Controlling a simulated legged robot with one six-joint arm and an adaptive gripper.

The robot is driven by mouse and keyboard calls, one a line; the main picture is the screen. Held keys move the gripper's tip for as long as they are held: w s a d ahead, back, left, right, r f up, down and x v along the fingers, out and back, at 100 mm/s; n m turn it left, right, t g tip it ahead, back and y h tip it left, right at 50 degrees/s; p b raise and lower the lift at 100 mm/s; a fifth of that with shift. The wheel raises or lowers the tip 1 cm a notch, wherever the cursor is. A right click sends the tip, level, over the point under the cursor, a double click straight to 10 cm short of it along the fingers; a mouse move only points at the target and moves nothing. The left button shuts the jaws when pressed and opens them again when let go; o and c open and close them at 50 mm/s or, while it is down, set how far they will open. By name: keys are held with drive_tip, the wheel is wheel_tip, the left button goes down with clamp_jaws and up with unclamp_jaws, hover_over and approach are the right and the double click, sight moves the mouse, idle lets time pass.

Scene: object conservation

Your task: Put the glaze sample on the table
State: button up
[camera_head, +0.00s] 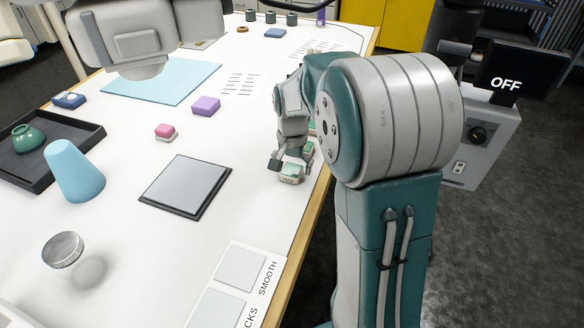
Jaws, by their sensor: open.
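A small cream block with a green top and a dark label too small to read (291,174) sits on the white table (120,240) near its right edge. It appears to be the glaze sample. My gripper (287,160) is open and pointing down right at this block, with one dark finger at the block's left side. Whether the fingers touch it cannot be told. Another green bit (308,150) shows just behind the gripper, partly hidden by my arm.
A grey pad (186,185) lies left of the block. Table between pad and block is clear.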

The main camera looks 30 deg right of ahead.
sight(292, 168)
wheel_tip(292, 168, up, 11)
drive_tip(key=s+a+n+t, duration=0.2)
drive_tip(key=s+a+n, duration=0.2)
drive_tip(key=s, duration=0.6)
drive_tip(key=s+a+r+n+t, duration=0.1)
drive_tip(key=s+a+n+t, duration=0.2)
drive_tip(key=s, duration=0.7)
drive_tip(key=a+n, duration=0.2)
drive_tip(key=shift+s+a+r+t, duration=0.2)
drive_tip(key=shift+s+a+t, duration=0.1)
drive_tip(key=shift+s+a, duration=0.1)
